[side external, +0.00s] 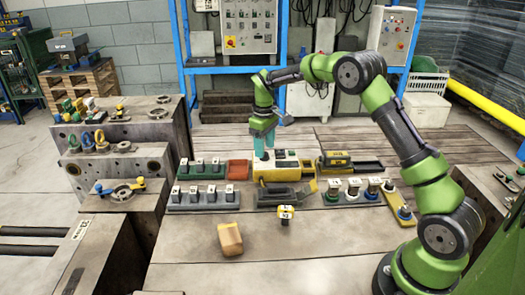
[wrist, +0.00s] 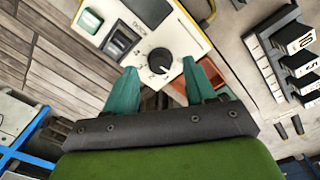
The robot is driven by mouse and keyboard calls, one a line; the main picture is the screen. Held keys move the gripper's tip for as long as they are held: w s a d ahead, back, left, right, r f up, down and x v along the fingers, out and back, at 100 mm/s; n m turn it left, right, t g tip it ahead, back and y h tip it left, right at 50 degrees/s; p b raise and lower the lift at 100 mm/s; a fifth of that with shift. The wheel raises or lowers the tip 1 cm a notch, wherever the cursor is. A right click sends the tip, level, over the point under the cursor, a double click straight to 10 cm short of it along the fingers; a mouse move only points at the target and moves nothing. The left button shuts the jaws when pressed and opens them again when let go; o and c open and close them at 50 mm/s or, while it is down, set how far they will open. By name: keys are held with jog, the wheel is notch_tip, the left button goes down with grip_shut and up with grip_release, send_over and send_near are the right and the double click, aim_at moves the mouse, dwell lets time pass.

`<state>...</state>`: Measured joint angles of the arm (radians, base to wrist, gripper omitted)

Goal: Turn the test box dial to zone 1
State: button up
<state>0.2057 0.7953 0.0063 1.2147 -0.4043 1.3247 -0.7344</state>
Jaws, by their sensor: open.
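The test box (side external: 278,174) is cream and yellow and stands mid-bench in the side view. My gripper (side external: 264,150) points down over its left part. In the wrist view the box's cream panel (wrist: 197,38) carries a round black dial (wrist: 160,61) with small marks around it. The zone numbers are too small to read, and I cannot tell where the dial points. My teal fingers are open, and the gripper (wrist: 159,68) has one fingertip on either side of the dial in the picture. I cannot tell whether they touch it.
The panel also has a black rocker switch (wrist: 124,39) and a green-lit switch (wrist: 90,20). A red tray (side external: 239,169) sits left of the box, beside racks of labelled blocks (side external: 203,196). A dark tool-like piece (side external: 283,194) lies in front.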

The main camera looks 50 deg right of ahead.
jog(key=shift+f, duration=0.95)
jog(key=shift+c, duration=0.2)
grip_shut()
jog(key=m, duration=0.3)
jog(key=shift+m, duration=2.3)
